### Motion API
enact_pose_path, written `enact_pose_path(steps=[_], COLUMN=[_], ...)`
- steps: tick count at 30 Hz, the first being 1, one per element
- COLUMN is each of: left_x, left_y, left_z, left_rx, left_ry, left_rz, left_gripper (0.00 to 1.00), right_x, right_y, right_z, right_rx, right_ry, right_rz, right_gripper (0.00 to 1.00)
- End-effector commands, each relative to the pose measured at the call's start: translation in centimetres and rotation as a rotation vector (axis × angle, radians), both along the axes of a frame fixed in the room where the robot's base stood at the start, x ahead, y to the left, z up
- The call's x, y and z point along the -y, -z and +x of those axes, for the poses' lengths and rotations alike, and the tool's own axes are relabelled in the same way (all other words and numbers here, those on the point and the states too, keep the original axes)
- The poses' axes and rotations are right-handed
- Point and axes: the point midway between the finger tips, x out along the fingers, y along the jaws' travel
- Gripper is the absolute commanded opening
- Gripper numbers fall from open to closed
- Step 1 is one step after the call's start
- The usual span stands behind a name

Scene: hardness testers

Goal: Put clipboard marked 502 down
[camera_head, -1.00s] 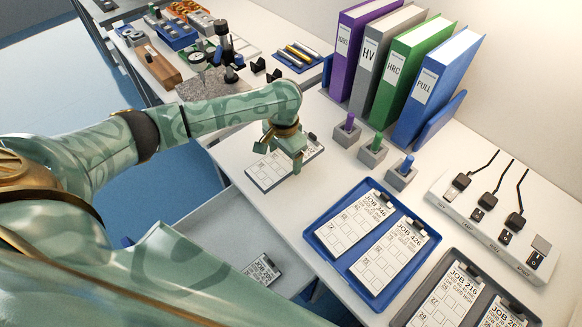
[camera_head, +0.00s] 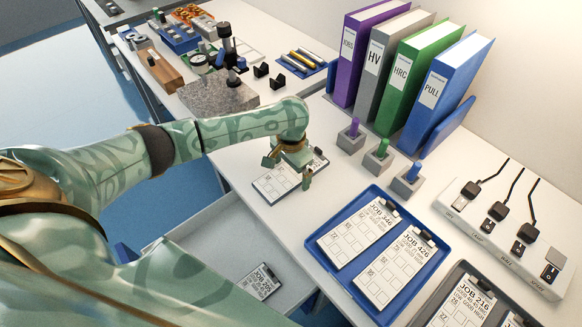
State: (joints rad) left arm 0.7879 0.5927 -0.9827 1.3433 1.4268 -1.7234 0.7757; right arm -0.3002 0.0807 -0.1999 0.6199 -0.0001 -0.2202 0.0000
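A clipboard (camera_head: 274,185) lies flat on the white table near its left edge, with its dark clip at the far right end. Its number is covered by my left gripper (camera_head: 288,171). That gripper is over the clipboard, pointing down. Its two fingers are spread wide, one beyond each long side of the clipboard, and look clear of it. My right gripper does not show.
A blue tray (camera_head: 318,254) holds clipboards 346 and 426; a dark grey tray (camera_head: 414,318) holds more. Stamps in grey blocks (camera_head: 376,161), binders (camera_head: 383,75) and a switch box (camera_head: 500,245) stand behind. An open drawer (camera_head: 215,246) holds another clipboard (camera_head: 261,282).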

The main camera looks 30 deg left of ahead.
Motion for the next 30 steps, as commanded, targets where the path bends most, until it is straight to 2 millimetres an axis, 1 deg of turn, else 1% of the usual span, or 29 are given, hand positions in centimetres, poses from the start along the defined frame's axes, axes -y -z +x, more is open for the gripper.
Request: enact_pose_path(steps=[5,8,11,18,21,25,30], left_x=[0.0,-0.1,0.0,0.0,0.0,0.0,0.0], left_y=[0.0,-0.4,-2.3,-8.3,-10.2,-11.8,-12.4], left_z=[0.0,0.0,0.1,0.1,0.0,0.0,0.0], left_rx=[0.000,0.001,0.004,0.005,0.003,0.002,-0.001], left_ry=[0.000,0.000,-0.001,0.000,0.000,0.000,0.000], left_rz=[0.000,0.001,0.001,0.000,0.001,-0.001,-0.001], left_gripper=[0.98,0.98,0.98,0.98,0.98,0.98,0.98], right_x=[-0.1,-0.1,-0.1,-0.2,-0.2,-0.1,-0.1], right_y=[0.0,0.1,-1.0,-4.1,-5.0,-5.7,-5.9], right_z=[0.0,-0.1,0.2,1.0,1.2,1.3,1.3], right_rx=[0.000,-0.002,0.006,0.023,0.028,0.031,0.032], right_ry=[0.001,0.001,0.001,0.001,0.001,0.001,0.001], right_rz=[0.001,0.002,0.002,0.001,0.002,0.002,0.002], right_gripper=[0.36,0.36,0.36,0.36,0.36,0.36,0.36])
